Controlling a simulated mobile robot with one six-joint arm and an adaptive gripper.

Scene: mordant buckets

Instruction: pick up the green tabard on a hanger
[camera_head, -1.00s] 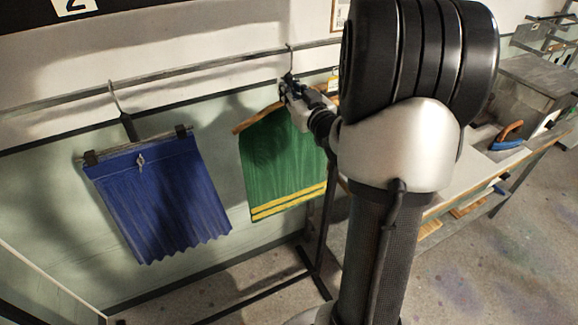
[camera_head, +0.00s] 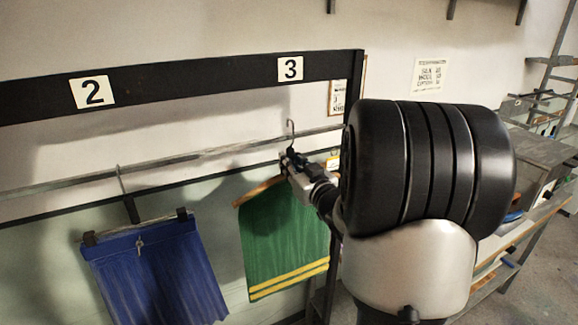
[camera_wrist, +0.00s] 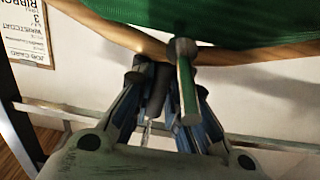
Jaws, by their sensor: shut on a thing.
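The green tabard (camera_head: 285,236) has yellow stripes near its hem and hangs from a wooden hanger (camera_head: 257,191). My gripper (camera_head: 288,163) is shut on the hanger's dark neck, just below its hook (camera_head: 290,130). The hook's top shows above the rail line; whether it still touches the rail is unclear. In the wrist view, the green cloth (camera_wrist: 230,22) and the wooden bar (camera_wrist: 130,38) lie at the top, with my gripper (camera_wrist: 165,88) around the dark neck.
A blue pleated garment (camera_head: 158,272) hangs from a clip hanger on the rail (camera_head: 215,153) to the left. A black board (camera_head: 190,83) with numbers 2 and 3 spans above. A workbench (camera_head: 540,215) stands at the right, partly behind my arm.

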